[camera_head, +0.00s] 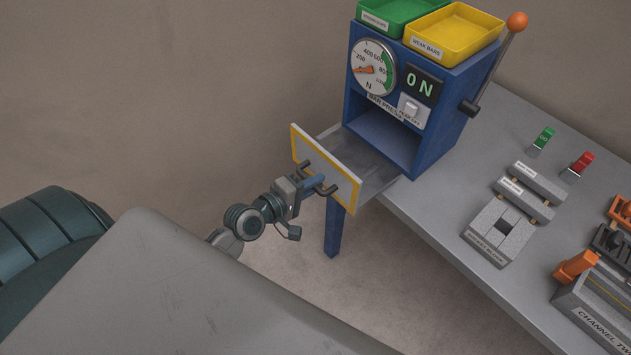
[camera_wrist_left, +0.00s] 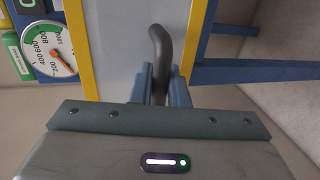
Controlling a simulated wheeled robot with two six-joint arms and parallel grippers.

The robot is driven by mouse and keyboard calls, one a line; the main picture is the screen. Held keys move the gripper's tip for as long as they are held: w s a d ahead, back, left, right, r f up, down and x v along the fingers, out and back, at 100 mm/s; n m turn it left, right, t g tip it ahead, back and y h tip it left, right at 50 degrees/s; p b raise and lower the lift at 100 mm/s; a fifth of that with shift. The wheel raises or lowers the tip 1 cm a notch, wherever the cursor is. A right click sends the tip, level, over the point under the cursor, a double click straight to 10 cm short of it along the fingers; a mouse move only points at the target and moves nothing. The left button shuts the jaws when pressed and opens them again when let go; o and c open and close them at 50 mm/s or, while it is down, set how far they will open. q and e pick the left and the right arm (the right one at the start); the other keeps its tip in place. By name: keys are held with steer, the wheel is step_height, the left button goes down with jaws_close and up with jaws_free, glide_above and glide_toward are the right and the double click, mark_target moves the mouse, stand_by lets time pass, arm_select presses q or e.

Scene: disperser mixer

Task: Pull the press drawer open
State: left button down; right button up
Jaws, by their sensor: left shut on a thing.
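The press (camera_head: 440,100) is a blue box with a round gauge, an "ON" display and a side lever with an orange knob. Its drawer (camera_head: 368,167) stands out from the opening toward my left arm. The drawer front (camera_head: 345,184) is a grey panel with a yellow border and a dark handle (camera_head: 331,190). My left gripper (camera_head: 318,184) is shut on this handle. In the left wrist view the curved handle (camera_wrist_left: 160,45) runs between the two blue fingers (camera_wrist_left: 161,85). My right gripper is not in view.
A green tray (camera_head: 395,14) and a yellow tray (camera_head: 455,32) sit on top of the press. The grey table (camera_head: 440,215) holds grey blocks (camera_head: 498,232), a green and a red piece, and orange parts at the right. Open floor lies left of the table.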

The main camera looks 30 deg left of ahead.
arm_select(q)
steer(key=c, duration=1.8)
jaws_free()
steer(key=shift+o, duration=0.2)
steer(key=shift+s, duration=0.1)
steer(key=v, duration=1)
steer(key=shift+s+p, duration=0.25)
steer(key=shift+p, duration=0.1)
steer(key=shift+a, duration=0.1)
